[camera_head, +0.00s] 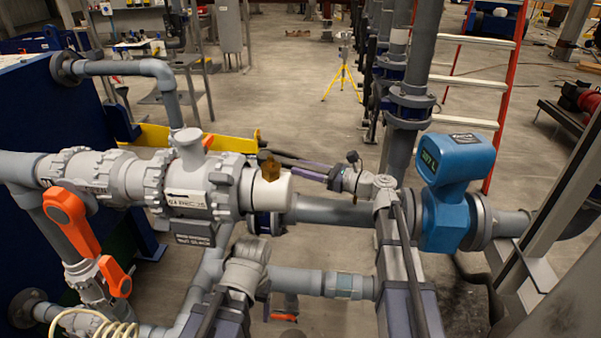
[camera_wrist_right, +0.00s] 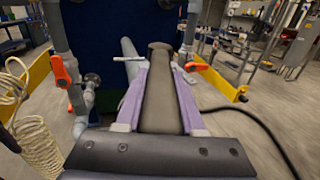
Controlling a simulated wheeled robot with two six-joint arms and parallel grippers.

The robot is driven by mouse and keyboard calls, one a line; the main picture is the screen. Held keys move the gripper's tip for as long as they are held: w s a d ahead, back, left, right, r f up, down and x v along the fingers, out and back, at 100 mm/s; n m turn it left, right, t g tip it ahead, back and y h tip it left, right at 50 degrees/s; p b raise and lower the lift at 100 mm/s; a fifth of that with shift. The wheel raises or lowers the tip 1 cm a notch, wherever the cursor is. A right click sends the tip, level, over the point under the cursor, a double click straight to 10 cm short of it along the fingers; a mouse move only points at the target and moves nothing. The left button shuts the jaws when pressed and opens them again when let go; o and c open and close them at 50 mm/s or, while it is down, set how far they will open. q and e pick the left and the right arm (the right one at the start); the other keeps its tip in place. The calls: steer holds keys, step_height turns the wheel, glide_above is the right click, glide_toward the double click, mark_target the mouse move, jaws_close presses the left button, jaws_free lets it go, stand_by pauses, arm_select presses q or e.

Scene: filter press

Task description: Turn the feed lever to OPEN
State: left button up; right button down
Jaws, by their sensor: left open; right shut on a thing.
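My right gripper (camera_head: 285,157) reaches leftward behind the pale grey valve body (camera_head: 207,190). In the right wrist view its purple fingers (camera_wrist_right: 160,100) lie along both sides of a thick dark grey bar (camera_wrist_right: 160,92), shut on it. The bar looks like the feed lever's handle, but its joint to the valve is hidden. A dark label plate (camera_head: 195,239) hangs under the valve; its words are too small to read. My left arm (camera_head: 245,262) comes up at the lower middle, and its gripper fingers are hidden.
Two orange handles (camera_head: 68,220) (camera_head: 115,276) stand on pipework at the left. A blue meter (camera_head: 455,190) sits on the pipe at the right. A yellow guard (camera_head: 240,143) runs behind the valve. A coiled hose (camera_wrist_right: 35,135) hangs at the wrist view's left.

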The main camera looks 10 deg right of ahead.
steer(key=shift+w+d+n+g+y, duration=0.35)
steer(key=shift+w+n+g+y, duration=0.35)
steer(key=shift+g, duration=0.4)
steer(key=c, duration=0.5)
jaws_free()
steer(key=shift+v, duration=3.85)
